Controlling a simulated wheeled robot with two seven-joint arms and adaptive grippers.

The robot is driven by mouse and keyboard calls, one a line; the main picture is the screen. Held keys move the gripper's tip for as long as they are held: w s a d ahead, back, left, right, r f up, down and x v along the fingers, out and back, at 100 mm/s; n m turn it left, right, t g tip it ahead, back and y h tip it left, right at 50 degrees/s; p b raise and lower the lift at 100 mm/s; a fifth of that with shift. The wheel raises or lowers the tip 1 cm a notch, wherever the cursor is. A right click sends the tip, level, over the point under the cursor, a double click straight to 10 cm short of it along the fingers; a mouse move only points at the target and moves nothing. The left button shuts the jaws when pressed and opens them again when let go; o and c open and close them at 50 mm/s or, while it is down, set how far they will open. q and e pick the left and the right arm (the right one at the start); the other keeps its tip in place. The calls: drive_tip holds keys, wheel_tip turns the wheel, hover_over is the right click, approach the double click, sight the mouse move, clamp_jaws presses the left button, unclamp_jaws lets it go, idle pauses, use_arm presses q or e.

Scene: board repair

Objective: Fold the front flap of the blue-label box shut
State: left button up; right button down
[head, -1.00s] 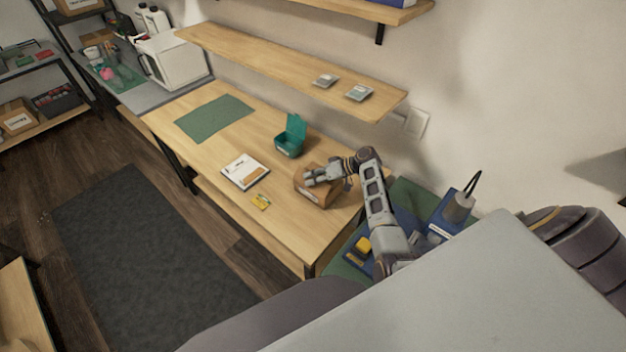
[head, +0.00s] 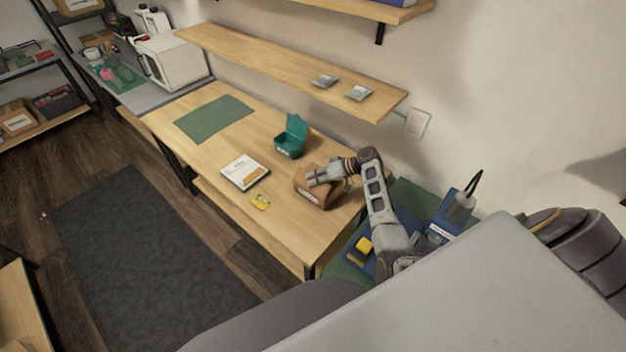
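A small brown cardboard box (head: 326,199) sits near the right end of the wooden worktable. A small pale mark shows on its front side, but its label colour is too small to tell. My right gripper (head: 314,181) is at the top of the box, over its front part, and seems to touch it. The gripper hides much of the box top, so I cannot tell how its flaps stand. Its fingers are too small to show whether they are open or shut. My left gripper is not in view.
An open teal box (head: 290,146) stands behind the brown box. A green mat (head: 214,119) lies farther left. A shelf (head: 290,70) hangs above the wooden table (head: 270,228).

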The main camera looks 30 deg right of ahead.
drive_tip(key=shift+w+d+f+m+y+b, duration=0.15)
drive_tip(key=shift+f+m+y+b, duration=0.1)
drive_tip(key=shift+y+b, duration=0.2)
drive_tip(key=shift+d+f+m+y+b, duration=0.15)
drive_tip(key=shift+m+y+b, duration=0.1)
drive_tip(key=shift+y+b, duration=0.15)
drive_tip(key=c, duration=1.7)
unclamp_jaws()
drive_tip(key=shift+r, duration=0.1)
drive_tip(key=shift+v, duration=3.75)
